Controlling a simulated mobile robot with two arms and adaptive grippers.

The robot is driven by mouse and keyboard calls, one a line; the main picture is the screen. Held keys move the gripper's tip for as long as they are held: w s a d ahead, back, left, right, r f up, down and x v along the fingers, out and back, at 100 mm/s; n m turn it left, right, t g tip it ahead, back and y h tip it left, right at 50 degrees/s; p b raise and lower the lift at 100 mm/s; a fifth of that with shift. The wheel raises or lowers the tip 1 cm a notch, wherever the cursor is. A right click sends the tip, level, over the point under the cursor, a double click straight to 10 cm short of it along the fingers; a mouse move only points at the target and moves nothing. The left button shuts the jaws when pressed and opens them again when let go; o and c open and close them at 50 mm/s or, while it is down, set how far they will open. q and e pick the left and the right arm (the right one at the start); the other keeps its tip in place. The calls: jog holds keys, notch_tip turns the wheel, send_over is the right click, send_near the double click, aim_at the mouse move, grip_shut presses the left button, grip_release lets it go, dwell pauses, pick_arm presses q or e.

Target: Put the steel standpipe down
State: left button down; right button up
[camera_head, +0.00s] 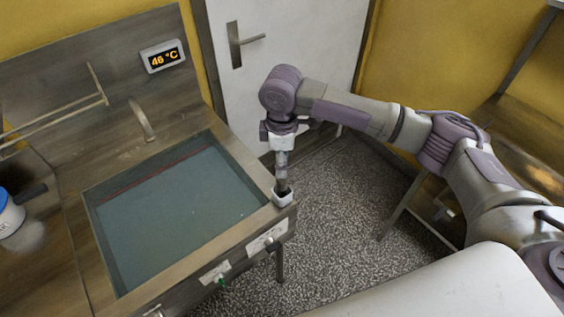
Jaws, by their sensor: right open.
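A narrow dark grey upright piece (282,188), which looks like the steel standpipe, stands between or just below the fingertips. Its lower end is in a small white square holder (284,198) at the basin's corner. I cannot tell whether the fingers touch it. My left gripper is not in view.
The basin (237,235) is full of bluish water, with a tap (142,120) behind it and a 46 °C display (163,56) on the backboard. A blue-lidded tub (10,215) stands at left. A white door (285,35) is behind; speckled floor (340,215) lies to the right.

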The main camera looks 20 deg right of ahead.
notch_tip(320, 180, up, 10)
jog(key=b, duration=0.2)
jog(key=shift+b, duration=0.3)
jog(key=shift+r, duration=0.65)
